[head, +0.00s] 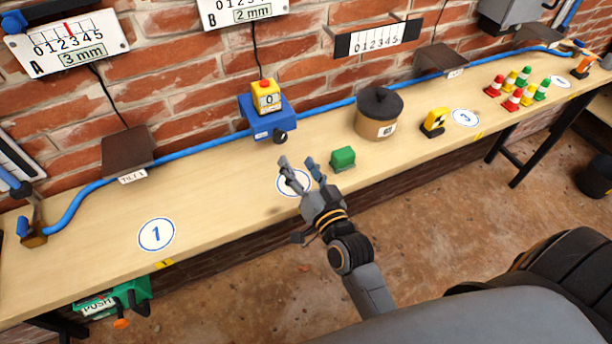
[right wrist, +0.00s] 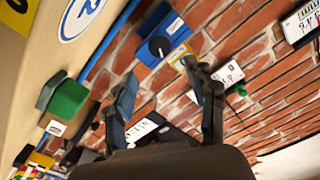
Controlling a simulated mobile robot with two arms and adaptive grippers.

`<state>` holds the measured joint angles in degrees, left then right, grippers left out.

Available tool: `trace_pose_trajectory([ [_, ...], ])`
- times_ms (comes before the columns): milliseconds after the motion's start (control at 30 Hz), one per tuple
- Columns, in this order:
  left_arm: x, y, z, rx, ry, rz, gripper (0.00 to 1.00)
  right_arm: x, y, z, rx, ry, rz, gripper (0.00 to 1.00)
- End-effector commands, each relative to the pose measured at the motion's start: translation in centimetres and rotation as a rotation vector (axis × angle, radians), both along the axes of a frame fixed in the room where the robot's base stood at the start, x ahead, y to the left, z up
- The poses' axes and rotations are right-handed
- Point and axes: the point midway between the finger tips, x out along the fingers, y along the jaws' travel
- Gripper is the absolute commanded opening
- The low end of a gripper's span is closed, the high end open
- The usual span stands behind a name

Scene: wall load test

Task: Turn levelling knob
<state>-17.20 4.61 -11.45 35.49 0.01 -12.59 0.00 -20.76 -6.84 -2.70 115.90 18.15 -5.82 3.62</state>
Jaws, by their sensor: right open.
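The blue levelling box (head: 268,118) stands near the wall on the bench, with a yellow block and red button on top. Its dark levelling knob (head: 280,137) faces the bench front. In the right wrist view the knob (right wrist: 159,46) shows on the blue box (right wrist: 174,27), beyond the fingers. My right gripper (head: 297,166) is open and empty over the bench, in front of the box and apart from the knob. Its fingers also show spread in the right wrist view (right wrist: 160,78). My left gripper is not in view.
A green block (head: 342,158) lies just right of my right gripper. A brown pot with a black lid (head: 380,112) stands beyond it. A blue hose (head: 205,150) runs along the wall. Small cones (head: 512,98) stand farther right. The bench around label 1 (head: 157,234) is clear.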

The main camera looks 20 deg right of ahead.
Motion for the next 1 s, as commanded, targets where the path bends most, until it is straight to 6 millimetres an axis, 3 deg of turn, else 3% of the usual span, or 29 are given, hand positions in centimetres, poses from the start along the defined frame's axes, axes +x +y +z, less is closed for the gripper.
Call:
trace_pose_trajectory([
  [100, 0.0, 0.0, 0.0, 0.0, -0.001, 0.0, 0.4, -2.2, -0.1, -0.1, 0.0, 0.001, 0.0, 0.56],
  [300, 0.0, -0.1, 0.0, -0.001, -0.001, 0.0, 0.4, -3.8, -0.1, 0.0, 0.0, -0.001, 0.0, 0.56],
  [1000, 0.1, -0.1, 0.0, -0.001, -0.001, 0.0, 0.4, -4.2, 0.5, -0.7, -0.033, 0.057, 0.039, 0.56],
])
